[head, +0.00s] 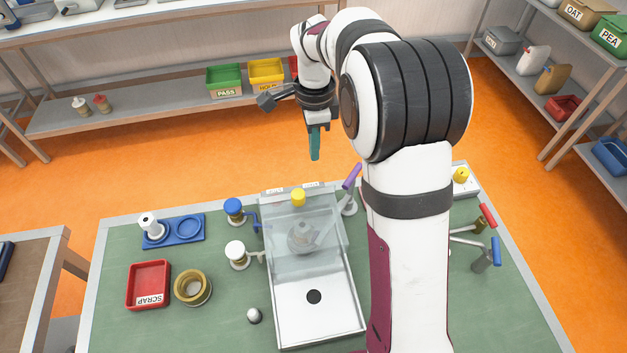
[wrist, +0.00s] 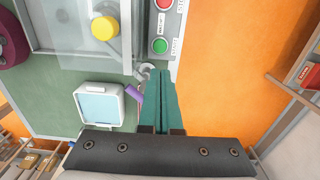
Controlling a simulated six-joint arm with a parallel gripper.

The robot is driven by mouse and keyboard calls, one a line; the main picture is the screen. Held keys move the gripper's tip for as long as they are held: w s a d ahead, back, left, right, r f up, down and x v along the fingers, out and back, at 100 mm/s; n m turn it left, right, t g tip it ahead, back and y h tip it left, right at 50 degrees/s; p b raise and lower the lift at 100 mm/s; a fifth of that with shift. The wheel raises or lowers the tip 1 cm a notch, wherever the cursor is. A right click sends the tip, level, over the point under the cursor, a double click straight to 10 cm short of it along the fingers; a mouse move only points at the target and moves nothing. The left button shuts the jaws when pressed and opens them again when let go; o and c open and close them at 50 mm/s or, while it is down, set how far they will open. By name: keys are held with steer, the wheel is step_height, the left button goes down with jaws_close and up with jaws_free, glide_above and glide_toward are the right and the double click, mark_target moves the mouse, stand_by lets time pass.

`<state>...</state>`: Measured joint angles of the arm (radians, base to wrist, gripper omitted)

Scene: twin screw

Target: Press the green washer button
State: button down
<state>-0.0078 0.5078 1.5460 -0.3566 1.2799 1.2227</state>
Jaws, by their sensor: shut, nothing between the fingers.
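The green button (wrist: 159,45) sits on a pale control strip, below a red button (wrist: 164,4), in the wrist view. Small labels are printed beside them, too small to read surely. My gripper (wrist: 160,74) has its teal fingers together and empty. Its tips appear just below the green button in the wrist view, apart from it. In the head view my gripper (head: 315,156) points down above the far edge of the clear-covered station (head: 312,325). I cannot make out the green button in the head view.
A yellow knob (head: 298,197) stands on the clear cover, and a purple handle (head: 352,178) rises right of it. Blue (head: 234,206) and white (head: 235,248) knobs stand to its left. A red scrap tray (head: 149,285) and brass ring (head: 193,288) lie farther left.

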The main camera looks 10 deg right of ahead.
step_height(320, 180, down, 13)
stand_by(0.3)
